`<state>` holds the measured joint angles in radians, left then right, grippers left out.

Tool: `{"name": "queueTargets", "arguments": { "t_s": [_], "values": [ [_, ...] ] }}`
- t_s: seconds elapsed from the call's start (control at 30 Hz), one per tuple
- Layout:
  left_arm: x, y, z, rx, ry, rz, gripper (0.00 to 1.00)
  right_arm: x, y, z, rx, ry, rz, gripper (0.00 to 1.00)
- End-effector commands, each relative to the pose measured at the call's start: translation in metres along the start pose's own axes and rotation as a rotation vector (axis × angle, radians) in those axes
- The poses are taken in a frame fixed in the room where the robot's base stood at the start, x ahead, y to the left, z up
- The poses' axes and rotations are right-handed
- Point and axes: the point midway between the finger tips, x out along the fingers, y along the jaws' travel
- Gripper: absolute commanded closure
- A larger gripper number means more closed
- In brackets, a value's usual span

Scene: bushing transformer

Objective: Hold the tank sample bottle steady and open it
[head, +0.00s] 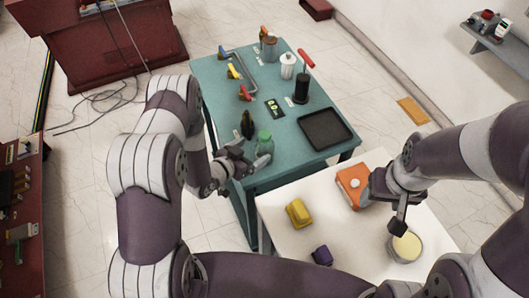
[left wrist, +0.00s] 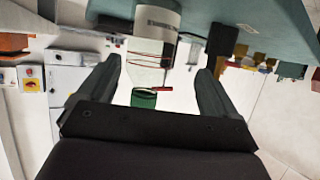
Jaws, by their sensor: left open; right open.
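The tank sample bottle (head: 264,145), green-looking in the head view, stands at the near left corner of the teal table (head: 290,165). In the left wrist view the bottle (left wrist: 150,50) is pale with a printed label, red lines and a green cap (left wrist: 143,97); it appears inverted there. My left gripper (head: 243,160) is open beside the bottle, its fingers on either side of it in the wrist view, with gaps visible. My right gripper (head: 396,212) is open and empty above the white table (head: 285,232), away from the bottle.
A dark object (head: 247,125) stands right behind the bottle. A black tray (head: 325,129), a black cylinder (head: 301,88) and a white jar (head: 288,66) are farther back. The white table holds an orange box (head: 352,185), yellow block (head: 299,213), purple item (head: 322,256) and round container (head: 405,246).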

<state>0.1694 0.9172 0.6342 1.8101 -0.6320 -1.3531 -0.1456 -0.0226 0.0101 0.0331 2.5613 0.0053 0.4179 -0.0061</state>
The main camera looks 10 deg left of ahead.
Motion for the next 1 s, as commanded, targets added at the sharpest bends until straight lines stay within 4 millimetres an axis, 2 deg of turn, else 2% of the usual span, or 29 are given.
{"name": "queueTargets", "arguments": {
  "t_s": [0.03,0.17,0.4,0.67,0.77,0.8,0.87,0.93,0.97,1.0],
  "values": [
    [0.009,0.001,0.003,0.003,0.001,0.002,0.08,0.007,0.000,0.001,0.000,0.000,0.000,0.37],
    [0.023,0.002,0.002,0.001,0.001,0.002,0.08,0.012,0.000,0.001,0.001,0.000,0.000,0.37],
    [0.065,0.007,0.003,0.000,0.001,0.001,0.08,0.031,0.000,0.004,0.002,-0.001,0.000,0.37],
    [0.069,0.006,-0.001,0.000,0.000,0.000,0.08,0.030,0.000,0.004,0.002,-0.001,0.000,0.37],
    [0.069,0.006,-0.001,0.000,0.000,0.000,0.37,0.030,0.000,0.004,0.002,-0.001,0.000,0.37],
    [0.069,0.006,-0.001,0.000,0.000,0.000,0.50,0.030,0.000,0.004,0.002,-0.001,0.000,0.37],
    [0.069,0.006,0.000,0.000,0.000,0.000,0.67,0.030,0.000,0.004,0.002,-0.001,0.000,0.37],
    [0.069,0.006,-0.001,0.000,0.000,0.000,0.67,0.030,0.000,0.004,0.002,-0.001,0.000,0.37],
    [0.069,0.006,0.000,0.000,0.000,0.000,0.72,0.030,0.000,0.004,0.002,-0.001,0.000,0.37],
    [0.069,0.006,0.000,0.000,-0.001,-0.001,0.72,0.030,0.000,0.004,0.002,-0.001,0.000,0.37]
  ]
}}
